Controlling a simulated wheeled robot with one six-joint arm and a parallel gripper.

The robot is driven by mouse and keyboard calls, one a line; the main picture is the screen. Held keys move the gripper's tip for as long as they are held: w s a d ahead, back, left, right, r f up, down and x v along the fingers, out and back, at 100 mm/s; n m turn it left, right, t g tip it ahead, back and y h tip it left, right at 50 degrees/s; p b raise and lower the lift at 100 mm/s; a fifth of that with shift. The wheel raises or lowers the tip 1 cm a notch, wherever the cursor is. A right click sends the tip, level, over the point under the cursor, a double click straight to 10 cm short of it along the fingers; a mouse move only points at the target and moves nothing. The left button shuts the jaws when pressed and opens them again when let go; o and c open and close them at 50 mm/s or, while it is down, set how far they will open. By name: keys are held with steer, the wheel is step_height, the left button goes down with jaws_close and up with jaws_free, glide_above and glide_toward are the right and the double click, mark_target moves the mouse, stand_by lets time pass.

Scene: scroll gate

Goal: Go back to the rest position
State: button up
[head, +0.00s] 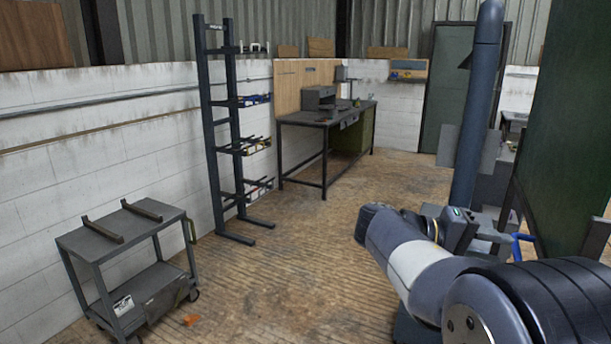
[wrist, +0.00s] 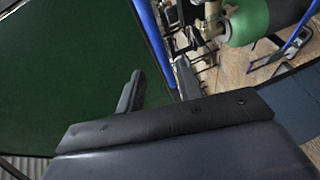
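My gripper (wrist: 158,80) shows in the wrist view with its two dark fingers apart. I see nothing held between them. In the head view my arm reaches in from the lower right and bends back; its fingers cannot be made out there. A dark green panel (wrist: 62,75) fills the left of the wrist view, behind the left finger. A blue bar (wrist: 153,38) runs down close to the right finger; I cannot tell whether they touch.
The green panel (head: 565,130) stands close at the right. A grey cart (head: 130,228) stands at the lower left, a tall rack (head: 205,120) by the wall, a workbench (head: 320,122) behind. A green cylinder (wrist: 255,20) is at the wrist view's upper right. The middle floor (head: 310,245) is clear.

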mark_target(520, 253)
steer(key=x, duration=0.6)
steer(key=shift+f, duration=0.35)
steer(key=shift+a+f, duration=0.15)
steer(key=shift+f, duration=0.15)
